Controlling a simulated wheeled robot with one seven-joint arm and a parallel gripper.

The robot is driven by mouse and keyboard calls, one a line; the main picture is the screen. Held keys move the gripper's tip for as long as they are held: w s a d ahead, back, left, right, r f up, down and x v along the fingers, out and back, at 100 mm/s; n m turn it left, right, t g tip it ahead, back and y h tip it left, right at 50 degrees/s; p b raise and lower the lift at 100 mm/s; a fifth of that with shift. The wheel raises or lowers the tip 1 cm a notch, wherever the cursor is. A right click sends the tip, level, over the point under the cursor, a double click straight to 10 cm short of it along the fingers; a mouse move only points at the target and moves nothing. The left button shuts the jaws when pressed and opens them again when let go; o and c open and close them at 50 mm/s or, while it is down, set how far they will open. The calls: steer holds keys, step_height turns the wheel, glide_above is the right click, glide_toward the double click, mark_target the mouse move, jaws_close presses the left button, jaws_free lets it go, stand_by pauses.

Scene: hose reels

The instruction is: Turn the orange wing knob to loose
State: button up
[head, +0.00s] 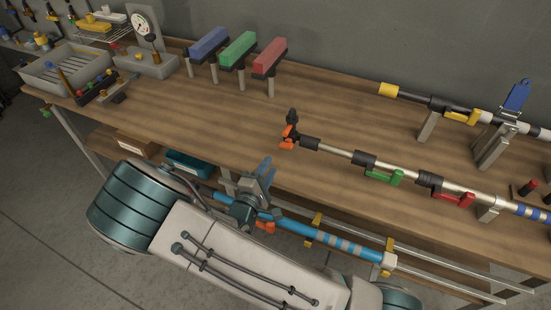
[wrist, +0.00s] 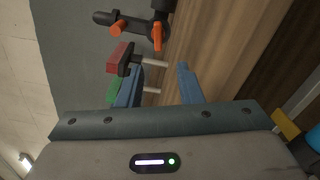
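An orange wing knob (head: 287,140) sits on the black fitting at the left end of the upper metal pole (head: 335,154), above the workbench. In the wrist view two orange parts show on the black fitting at the top, a left one (wrist: 118,29) and a right one (wrist: 157,37). My gripper (head: 268,170) has blue fingers and is below and left of this fitting in the head view. In the wrist view my gripper (wrist: 158,85) is open, with nothing between its fingers. Another orange piece (head: 265,227) shows by the blue pole, partly hidden by my arm.
Green (head: 384,177) and red (head: 453,198) levers are on the same pole. Blue, green and red (head: 270,56) padded stands are behind, with a gauge (head: 142,27) and grey tray (head: 68,69) at left. The bench top (head: 215,120) left of the pole is clear.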

steer(key=v, duration=0.5)
steer(key=shift+s+b, duration=0.15)
steer(key=shift+b, duration=0.15)
steer(key=w+m+g+y, duration=0.5)
steer(key=m+g, duration=0.2)
steer(key=d+r+m+g+y, duration=0.3)
steer(key=d+r+m+y, duration=0.1)
steer(key=r, duration=0.6)
steer(key=s+d+r+m+g+h, duration=0.1)
steer(key=s+d+r+m, duration=0.2)
steer(key=s+d, duration=0.5)
steer(key=s+d+r+m+g+h, duration=0.1)
steer(key=s+d+r+m+g, duration=0.1)
steer(key=s+d+r, duration=0.4)
steer(key=s+d+m, duration=0.1)
steer(key=s+d, duration=0.2)
steer(key=d, duration=0.1)
steer(key=shift+s+d+r+m+g+h, duration=0.15)
steer(key=shift+s+r+m+g+h, duration=0.15)
steer(key=shift+h, duration=0.1)
